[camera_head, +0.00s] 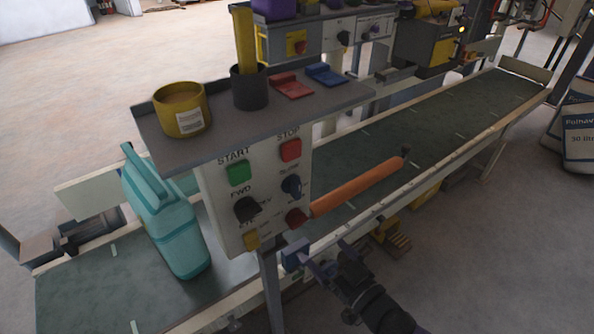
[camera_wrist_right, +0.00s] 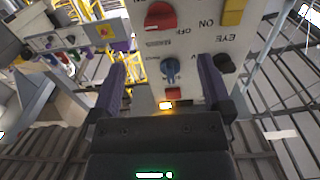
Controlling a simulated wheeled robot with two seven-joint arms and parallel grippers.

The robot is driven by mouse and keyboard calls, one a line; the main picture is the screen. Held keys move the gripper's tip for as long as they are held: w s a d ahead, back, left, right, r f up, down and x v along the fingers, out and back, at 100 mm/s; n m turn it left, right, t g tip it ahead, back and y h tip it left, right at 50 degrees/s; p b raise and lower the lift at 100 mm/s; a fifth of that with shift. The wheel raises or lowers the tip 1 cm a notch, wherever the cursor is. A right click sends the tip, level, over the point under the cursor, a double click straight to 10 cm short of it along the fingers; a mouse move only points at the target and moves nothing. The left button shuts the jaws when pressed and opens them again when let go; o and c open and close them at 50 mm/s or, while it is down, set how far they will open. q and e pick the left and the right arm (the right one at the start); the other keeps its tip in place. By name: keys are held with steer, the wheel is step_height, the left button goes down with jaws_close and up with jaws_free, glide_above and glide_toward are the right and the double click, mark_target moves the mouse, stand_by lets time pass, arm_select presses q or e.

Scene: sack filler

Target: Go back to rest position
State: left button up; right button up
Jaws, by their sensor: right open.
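My right gripper (camera_head: 318,258) is open and empty, just below and in front of the lower right corner of the control panel (camera_head: 222,205). In the right wrist view its two purple fingers (camera_wrist_right: 162,75) stand apart, facing the panel. A blue knob (camera_wrist_right: 170,70) appears between them, with a red knob (camera_wrist_right: 160,16) above it in the picture; I cannot tell whether the fingers touch anything. In the head view the panel shows a green START button (camera_head: 238,172), a red STOP button (camera_head: 290,150) and several knobs. My left gripper is not in view.
A teal jug (camera_head: 175,230) stands on the conveyor (camera_head: 75,290) left of the panel. An orange bar (camera_head: 355,188) extends right from the panel. A shelf (camera_head: 215,142) above holds a yellow tub (camera_head: 180,97) and a dark cup (camera_head: 249,92). Floor at the lower right is clear.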

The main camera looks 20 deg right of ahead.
steer(key=s+d+f+m+g+h+b, duration=0.1)
steer(key=s+d+f+g+h, duration=0.15)
steer(key=s+f+g, duration=0.6)
steer(key=s+d+f+g+h, duration=0.1)
steer(key=s+f+h, duration=0.35)
steer(key=f, duration=0.95)
steer(key=s+a+f+g, duration=0.1)
steer(key=s+f+g, duration=0.2)
steer(key=s, duration=0.8)
steer(key=s+f+g, duration=0.4)
steer(key=s, duration=0.6)
steer(key=shift+s+a+y+b, duration=0.3)
steer(key=shift+s+a+b, duration=0.05)
steer(key=shift+a, duration=0.05)
steer(key=shift+w+f, duration=0.1)
